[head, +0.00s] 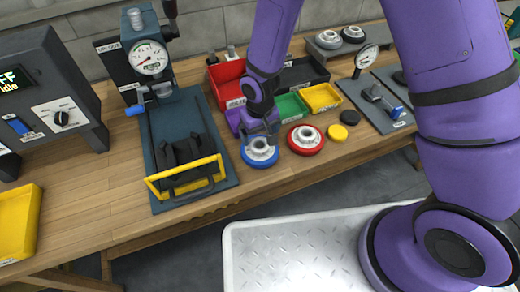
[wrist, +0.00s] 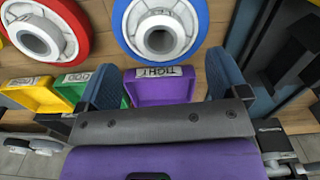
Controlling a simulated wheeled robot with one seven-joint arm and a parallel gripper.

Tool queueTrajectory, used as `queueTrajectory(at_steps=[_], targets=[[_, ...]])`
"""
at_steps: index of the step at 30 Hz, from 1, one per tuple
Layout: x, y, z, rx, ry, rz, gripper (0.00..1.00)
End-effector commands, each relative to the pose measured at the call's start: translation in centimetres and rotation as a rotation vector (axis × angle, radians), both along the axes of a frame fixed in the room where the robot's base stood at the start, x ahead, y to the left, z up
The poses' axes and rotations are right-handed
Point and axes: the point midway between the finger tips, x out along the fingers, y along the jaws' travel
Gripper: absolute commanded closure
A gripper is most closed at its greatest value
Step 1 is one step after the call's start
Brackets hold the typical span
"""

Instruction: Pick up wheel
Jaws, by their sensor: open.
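A wheel with a blue rim and pale grey hub (head: 259,156) lies flat near the bench's front edge. A second wheel with a red rim (head: 306,141) lies just to its right. My gripper (head: 262,133) points down over the back part of the blue wheel and hides some of it. In the wrist view, the two blue-grey fingers (wrist: 165,78) are wide apart with nothing between them. The blue wheel (wrist: 160,30) shows at the top, beyond the fingertips. The red wheel (wrist: 45,32) is at the upper left there.
Red (head: 226,80), green (head: 291,106), yellow (head: 322,97) and purple (wrist: 160,88) bins stand behind the wheels. A gauge press (head: 150,58) and dark fixture plate (head: 185,125) are to the left. Black (head: 338,132) and yellow (head: 350,117) discs lie right of the red wheel.

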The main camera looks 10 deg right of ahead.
Motion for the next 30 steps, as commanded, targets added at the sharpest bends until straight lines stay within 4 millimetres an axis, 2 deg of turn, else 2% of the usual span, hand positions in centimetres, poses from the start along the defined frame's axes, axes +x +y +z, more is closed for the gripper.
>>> queueTrajectory(at_steps=[5,15,25,26,30], targets=[[0.0,0.0,-0.9,0.000,0.001,0.000,0.08],[0.0,0.0,-4.9,-0.001,0.001,-0.001,0.08],[0.0,0.0,-5.5,0.000,-0.001,0.000,0.08],[0.0,0.0,-5.5,0.000,-0.001,0.000,0.10],[0.0,0.0,-5.5,0.000,-0.001,0.000,0.42]])
